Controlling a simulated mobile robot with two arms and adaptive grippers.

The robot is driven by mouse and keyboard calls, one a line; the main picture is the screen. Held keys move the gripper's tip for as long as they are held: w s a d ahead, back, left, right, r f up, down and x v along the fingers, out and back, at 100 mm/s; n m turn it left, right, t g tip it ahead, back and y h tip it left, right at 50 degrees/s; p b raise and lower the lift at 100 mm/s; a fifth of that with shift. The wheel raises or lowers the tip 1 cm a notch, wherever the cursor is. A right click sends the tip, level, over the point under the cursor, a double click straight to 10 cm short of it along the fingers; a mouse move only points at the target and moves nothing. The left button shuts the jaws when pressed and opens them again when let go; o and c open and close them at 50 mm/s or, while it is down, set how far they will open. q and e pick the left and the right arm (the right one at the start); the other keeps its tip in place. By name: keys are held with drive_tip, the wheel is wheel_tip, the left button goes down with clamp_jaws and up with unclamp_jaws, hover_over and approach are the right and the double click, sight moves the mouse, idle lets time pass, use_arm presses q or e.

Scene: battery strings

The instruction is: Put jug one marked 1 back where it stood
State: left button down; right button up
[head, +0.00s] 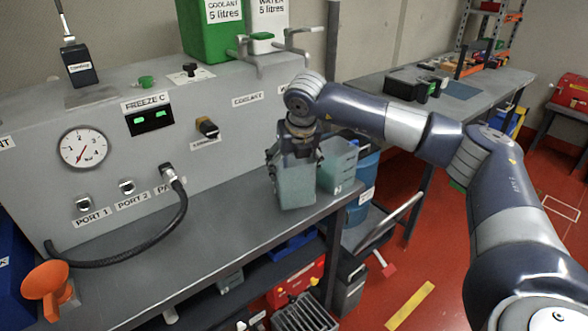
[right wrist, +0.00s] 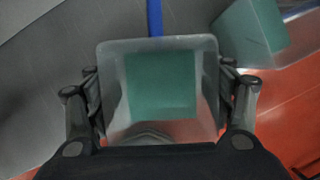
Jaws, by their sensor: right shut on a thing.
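My right gripper (head: 294,158) is shut on a translucent jug (head: 297,188) with green liquid in it, gripping it from above by its sides. The jug is upright over the right end of the grey bench top (head: 235,222); I cannot tell whether it touches the bench. In the right wrist view I look down into the held jug (right wrist: 113,75), between the two fingers. A second similar jug (head: 340,166) with green liquid stands just right of it, near the bench's end; it also shows in the right wrist view (right wrist: 250,32). No number is readable on either jug. My left gripper is out of view.
A grey panel (head: 225,105) with a gauge, ports and a black hose (head: 150,235) runs along the back of the bench. An orange funnel (head: 46,283) is at the front left. A blue drum (head: 364,185) stands beyond the bench's right end. The middle of the bench top is clear.

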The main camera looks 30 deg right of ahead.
drive_tip(key=shift+w+d, duration=0.5)
drive_tip(key=shift+w, duration=0.1)
wheel_tip(320, 180, down, 3)
drive_tip(key=shift+f+p, duration=0.1)
drive_tip(key=shift+p, duration=0.55)
drive_tip(key=shift+f, duration=0.15)
drive_tip(key=shift+f, duration=0.1)
drive_tip(key=shift+f+b, duration=0.1)
drive_tip(key=shift+b, duration=0.2)
drive_tip(key=o, duration=1.5)
drive_tip(key=shift+s, duration=0.1)
